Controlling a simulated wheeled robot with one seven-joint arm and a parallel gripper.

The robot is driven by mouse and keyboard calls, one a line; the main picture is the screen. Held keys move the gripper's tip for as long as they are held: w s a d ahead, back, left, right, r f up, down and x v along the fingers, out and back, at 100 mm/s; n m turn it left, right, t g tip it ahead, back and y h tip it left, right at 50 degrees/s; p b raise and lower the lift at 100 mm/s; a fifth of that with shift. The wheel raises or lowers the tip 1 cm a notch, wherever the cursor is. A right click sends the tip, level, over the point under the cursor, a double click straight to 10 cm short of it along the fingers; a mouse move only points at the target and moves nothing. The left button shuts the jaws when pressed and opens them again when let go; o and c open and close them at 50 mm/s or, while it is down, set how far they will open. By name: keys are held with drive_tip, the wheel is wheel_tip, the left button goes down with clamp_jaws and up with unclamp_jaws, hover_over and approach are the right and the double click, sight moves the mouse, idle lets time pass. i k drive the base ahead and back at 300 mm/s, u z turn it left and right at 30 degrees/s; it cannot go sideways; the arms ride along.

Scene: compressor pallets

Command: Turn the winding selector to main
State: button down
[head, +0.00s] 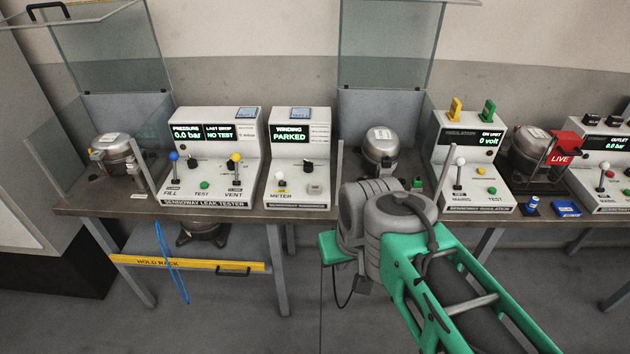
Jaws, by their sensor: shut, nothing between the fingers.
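The winding tester (291,188) is a white sloped box on the bench, left of centre. Its screen reads "WINDING" and "PARKED". A black knob (308,166) sits on its front face below the screen, likely the selector; its pointer direction is too small to read. Lower on the box are a small white-topped lever (280,178) by the word METER and a grey button (314,189). My arm, green and grey, rises from the lower right and ends in front of the bench, right of the tester. My gripper's fingers do not show.
The leak tester (216,150) with levers stands left of the winding tester. A compressor (380,147) sits to its right below a raised clear guard (390,45). The insulation tester (470,165) and a red LIVE sign (562,157) are farther right. A yellow-edged hold rack (187,263) lies below.

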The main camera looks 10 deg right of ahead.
sight(308, 167)
drive_tip(key=z, duration=0.15)
drive_tip(key=i, duration=1.4)
drive_tip(key=u, duration=0.15)
